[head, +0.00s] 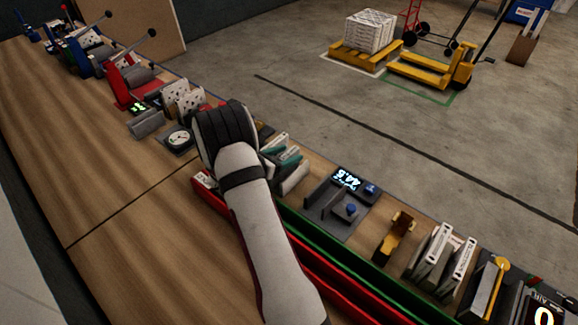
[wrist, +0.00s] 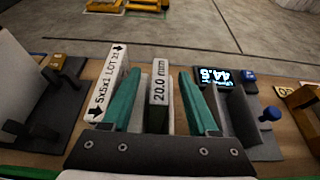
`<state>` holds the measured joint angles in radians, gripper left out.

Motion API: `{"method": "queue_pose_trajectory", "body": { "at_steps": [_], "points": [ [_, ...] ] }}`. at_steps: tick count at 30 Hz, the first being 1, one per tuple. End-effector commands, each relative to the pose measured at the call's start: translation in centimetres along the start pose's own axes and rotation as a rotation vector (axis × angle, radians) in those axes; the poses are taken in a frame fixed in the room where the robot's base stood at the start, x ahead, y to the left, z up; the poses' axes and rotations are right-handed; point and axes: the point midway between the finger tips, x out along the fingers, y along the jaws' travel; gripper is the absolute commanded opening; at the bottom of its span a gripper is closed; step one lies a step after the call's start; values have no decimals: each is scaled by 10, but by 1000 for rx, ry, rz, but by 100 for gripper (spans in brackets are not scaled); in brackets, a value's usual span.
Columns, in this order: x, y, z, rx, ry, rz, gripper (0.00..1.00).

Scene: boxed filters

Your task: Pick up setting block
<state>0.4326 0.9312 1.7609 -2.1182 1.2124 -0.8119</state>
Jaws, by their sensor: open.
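The setting block (wrist: 160,82), a grey block with a white label reading 20.0 mm, stands between my gripper's fingers in the wrist view. My gripper (wrist: 159,76) is open, with one teal finger on each side of the block. A gap shows between the block and the right finger; the left finger is closer, and I cannot tell if it touches. The lower part of the block is hidden by the dark gripper bracket. In the head view my gripper (head: 284,157) is over the far side of the bench, and my arm hides much of that spot.
A white box labelled 5x5x1 LOT (wrist: 107,84) stands close to the left finger. A gauge with a lit display (head: 346,179) stands to the right. Red and green rails (head: 335,250) run along the bench. The near left bench top (head: 150,255) is clear.

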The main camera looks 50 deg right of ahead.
Motion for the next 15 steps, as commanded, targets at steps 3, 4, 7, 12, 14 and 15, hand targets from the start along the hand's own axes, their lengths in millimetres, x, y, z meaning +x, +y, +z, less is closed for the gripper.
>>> {"method": "queue_pose_trajectory", "body": {
  "at_steps": [3,4,7,12,14,15],
  "points": [
    [12,0,0,0,0,0,60],
    [13,0,0,0,0,1,60],
    [13,0,0,0,0,1,60],
    [12,0,0,0,0,1,40],
    [12,0,0,0,0,1,29],
    [12,0,0,0,0,1,22]
  ]
}}
